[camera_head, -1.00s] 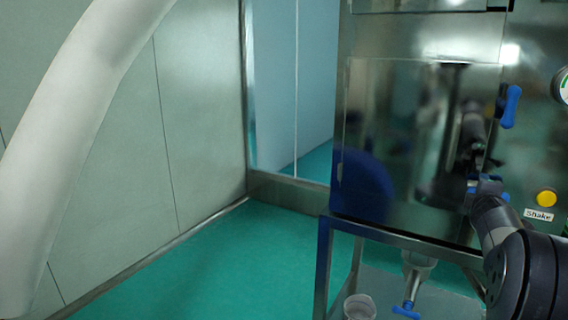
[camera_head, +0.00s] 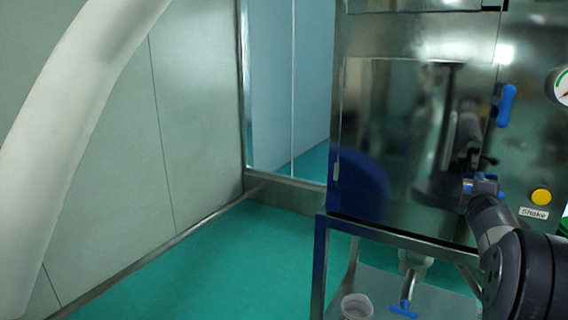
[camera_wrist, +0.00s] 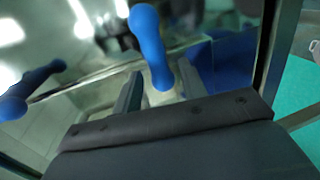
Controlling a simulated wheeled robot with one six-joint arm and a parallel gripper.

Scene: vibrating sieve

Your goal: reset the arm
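My gripper (camera_head: 470,196) is in front of the steel machine's door, at the lower blue latch handle (camera_head: 483,186). In the wrist view my gripper (camera_wrist: 160,88) has its two dark fingers apart, with a gap between them. The blue handle (camera_wrist: 151,45) stands at this gap, its lower end between the fingers. I cannot tell whether either finger touches it. My dark arm links cover part of the machine in the head view.
The steel machine (camera_head: 385,125) has an upper blue handle (camera_head: 506,104), a yellow button (camera_head: 541,196) labelled Shake and a gauge (camera_head: 563,87). Below are a blue valve (camera_head: 404,309) and a white cup (camera_head: 357,306). Green floor (camera_head: 230,260) is clear at left.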

